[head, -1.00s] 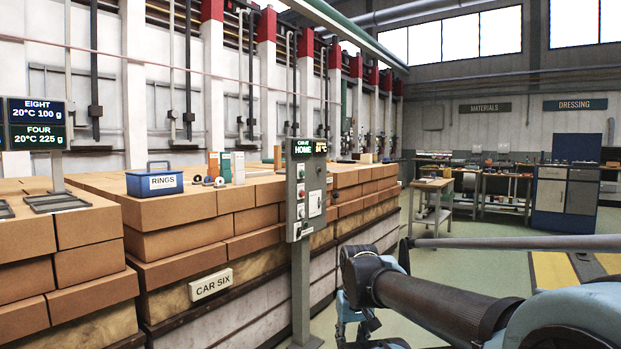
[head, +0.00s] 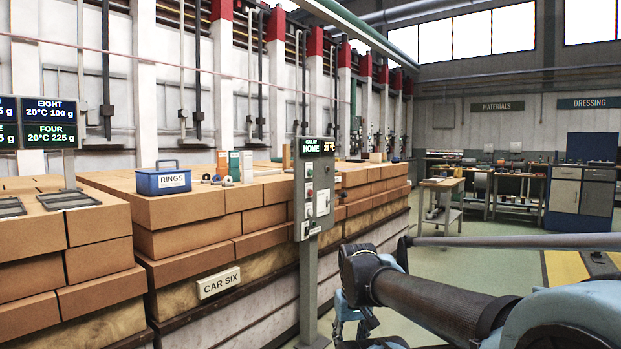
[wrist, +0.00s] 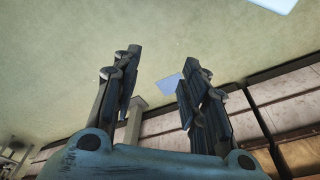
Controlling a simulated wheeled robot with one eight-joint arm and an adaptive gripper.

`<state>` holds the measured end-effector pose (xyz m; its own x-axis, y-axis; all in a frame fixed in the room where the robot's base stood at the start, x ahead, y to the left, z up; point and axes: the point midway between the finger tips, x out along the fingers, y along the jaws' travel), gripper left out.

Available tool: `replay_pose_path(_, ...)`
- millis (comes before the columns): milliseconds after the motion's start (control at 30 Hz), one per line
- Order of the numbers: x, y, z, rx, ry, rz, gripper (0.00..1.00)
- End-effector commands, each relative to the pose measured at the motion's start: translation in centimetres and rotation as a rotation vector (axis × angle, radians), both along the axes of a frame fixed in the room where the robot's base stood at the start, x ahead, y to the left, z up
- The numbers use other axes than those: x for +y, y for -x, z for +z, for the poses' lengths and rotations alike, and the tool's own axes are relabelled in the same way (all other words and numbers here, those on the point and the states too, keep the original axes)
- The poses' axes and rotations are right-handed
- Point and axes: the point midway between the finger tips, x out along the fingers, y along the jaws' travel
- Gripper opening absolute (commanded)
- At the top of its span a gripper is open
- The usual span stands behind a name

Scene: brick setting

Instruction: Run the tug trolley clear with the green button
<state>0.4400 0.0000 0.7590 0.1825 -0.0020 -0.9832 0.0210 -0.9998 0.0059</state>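A grey control post (head: 313,215) stands right of centre in the head view, before the brick stack. No trolley can be clearly made out. My gripper (wrist: 162,62) is open and empty in the wrist view, its two dark fingers apart over the pale green floor. In the head view my arm lies at lower right, to the right of the post and apart from it.
Brick stacks labelled CAR SIX (head: 219,283) fill the left and middle. A blue RINGS box (head: 162,182) sits on top, near a double display (head: 48,121). A small bench (head: 441,184) and a cabinet (head: 580,190) stand behind.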

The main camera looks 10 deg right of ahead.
Motion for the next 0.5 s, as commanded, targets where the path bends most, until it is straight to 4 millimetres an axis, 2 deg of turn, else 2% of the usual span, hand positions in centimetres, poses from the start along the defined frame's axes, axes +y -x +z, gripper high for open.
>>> replay_pose_path(33, 0.0, 0.0, 0.0, 0.0, 0.0, 0.0, 0.25)
replay_pose_path(133, 0.0, 0.0, 0.0, 0.0, 0.0, 0.0, 0.03)
replay_pose_path(167, 0.0, 0.0, 0.0, 0.0, 0.0, 0.0, 0.0)
replay_pose_path(500, 0.0, 0.0, 0.0, 0.0, 0.0, 0.0, 0.0)
